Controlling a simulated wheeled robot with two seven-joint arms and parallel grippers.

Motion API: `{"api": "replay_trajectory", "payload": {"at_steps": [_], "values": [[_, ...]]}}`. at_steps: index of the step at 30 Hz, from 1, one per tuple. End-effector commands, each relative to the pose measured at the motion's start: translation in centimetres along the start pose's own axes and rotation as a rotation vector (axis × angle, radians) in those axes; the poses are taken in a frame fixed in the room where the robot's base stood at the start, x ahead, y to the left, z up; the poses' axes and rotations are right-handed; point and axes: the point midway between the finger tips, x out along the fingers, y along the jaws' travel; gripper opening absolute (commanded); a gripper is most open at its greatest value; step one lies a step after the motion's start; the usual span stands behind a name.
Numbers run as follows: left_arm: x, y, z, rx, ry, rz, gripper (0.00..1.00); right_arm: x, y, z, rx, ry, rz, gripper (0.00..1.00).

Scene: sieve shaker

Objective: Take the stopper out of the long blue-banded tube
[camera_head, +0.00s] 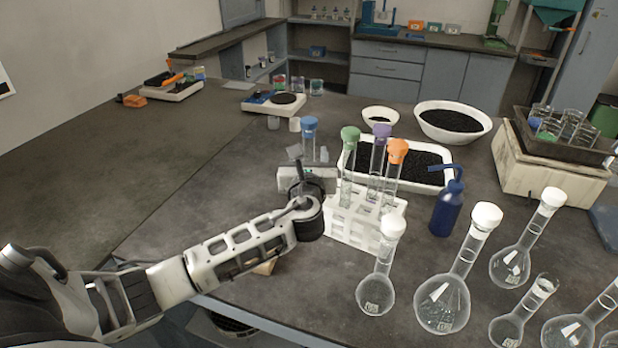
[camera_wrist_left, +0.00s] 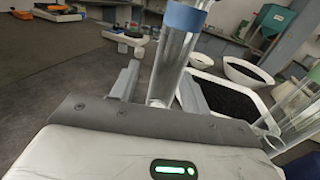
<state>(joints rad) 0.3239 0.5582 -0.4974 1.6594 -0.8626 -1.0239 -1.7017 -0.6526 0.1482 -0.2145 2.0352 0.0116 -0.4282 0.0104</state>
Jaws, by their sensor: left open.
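My right gripper is out of view.
Tubes with green (camera_head: 350,134), purple (camera_head: 381,131) and orange (camera_head: 397,150) tops stand in the rack. A tray of black granules (camera_head: 440,188) lies behind it. A blue wash bottle (camera_head: 447,208) and several white-stoppered flasks (camera_head: 443,305) stand to the right.

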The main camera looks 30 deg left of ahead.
Motion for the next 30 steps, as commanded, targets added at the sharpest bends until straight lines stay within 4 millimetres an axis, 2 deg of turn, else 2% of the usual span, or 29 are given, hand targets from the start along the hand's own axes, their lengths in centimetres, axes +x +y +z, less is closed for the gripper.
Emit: {"api": "replay_trajectory", "payload": {"at_steps": [6,7,9,12,23,30], "values": [[0.1,0.0,0.0,-0.001,0.0,0.0,0.46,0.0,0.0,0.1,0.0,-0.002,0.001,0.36],[0.1,0.0,0.0,-0.001,0.0,0.0,0.43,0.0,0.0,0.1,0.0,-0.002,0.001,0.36],[0.1,0.0,0.0,-0.001,0.0,0.0,0.24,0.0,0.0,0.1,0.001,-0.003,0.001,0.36],[0.1,0.0,0.0,0.0,0.0,0.0,0.0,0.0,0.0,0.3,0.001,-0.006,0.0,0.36],[0.1,0.0,0.3,-0.001,-0.001,0.0,0.0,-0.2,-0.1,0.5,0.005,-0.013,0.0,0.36],[0.1,0.0,2.7,-0.002,-0.004,0.001,0.0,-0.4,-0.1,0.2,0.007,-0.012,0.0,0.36]]}}
